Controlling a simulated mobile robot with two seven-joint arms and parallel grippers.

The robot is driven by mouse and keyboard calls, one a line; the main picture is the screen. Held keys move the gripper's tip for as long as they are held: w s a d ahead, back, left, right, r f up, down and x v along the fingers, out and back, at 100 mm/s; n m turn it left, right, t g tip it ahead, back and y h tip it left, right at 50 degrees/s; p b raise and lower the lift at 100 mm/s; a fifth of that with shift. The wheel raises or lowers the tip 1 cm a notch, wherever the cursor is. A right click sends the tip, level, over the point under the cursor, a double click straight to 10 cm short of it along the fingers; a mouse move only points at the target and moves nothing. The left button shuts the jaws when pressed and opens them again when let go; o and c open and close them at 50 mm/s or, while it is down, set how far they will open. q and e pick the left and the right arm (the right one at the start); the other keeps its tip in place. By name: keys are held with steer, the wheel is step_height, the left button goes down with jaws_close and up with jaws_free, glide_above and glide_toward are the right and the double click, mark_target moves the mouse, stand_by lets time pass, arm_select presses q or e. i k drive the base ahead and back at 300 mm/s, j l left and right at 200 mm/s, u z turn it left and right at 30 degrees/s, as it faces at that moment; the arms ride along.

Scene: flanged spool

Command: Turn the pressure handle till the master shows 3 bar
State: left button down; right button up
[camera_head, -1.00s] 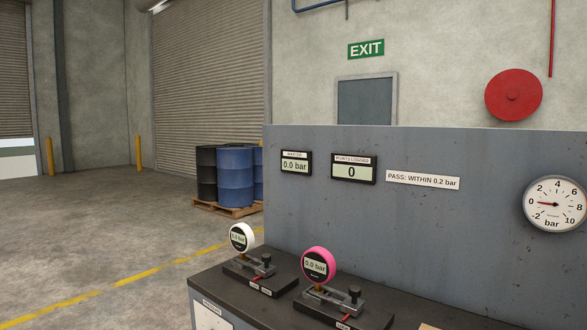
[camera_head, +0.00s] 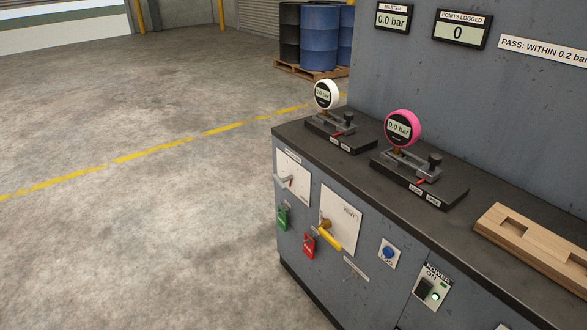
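The master display (camera_head: 393,17) on the grey back panel reads 0.0 bar. A white plate (camera_head: 294,170) at the left end of the bench front carries a small grey lever handle (camera_head: 286,181); the label above it is too small to read, so I cannot confirm it is the pressure handle. To its right, a plate marked VENT (camera_head: 346,217) carries a yellow handle (camera_head: 329,236) slanting down to the right. Neither of my grippers is in view.
A white gauge (camera_head: 326,94) and a pink gauge (camera_head: 403,128), both reading 0.0 bar, stand on the bench top (camera_head: 370,187). A blue button (camera_head: 389,252) and a power switch (camera_head: 430,290) sit right. Floor left is clear.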

mark_target(281, 182)
steer(key=i+j+z, duration=0.1)
steer(key=z, duration=0.25)
steer(key=i+j+z, duration=0.1)
steer(key=j+z, duration=0.15)
steer(key=z, duration=0.15)
steer(key=i+j+z, duration=0.15)
steer(key=j, duration=0.2)
steer(key=j+z, duration=0.2)
steer(key=j, duration=0.15)
steer(key=i+j+z, duration=0.15)
steer(key=j, duration=0.6)
steer(key=j+z, duration=0.15)
steer(key=j, duration=0.65)
steer(key=i+j, duration=0.1)
steer(key=j, duration=1.15)
steer(key=i+j, duration=0.15)
steer(key=j, duration=0.5)
steer(key=i+j, duration=0.1)
steer(key=j, duration=0.5)
steer(key=z, duration=0.05)
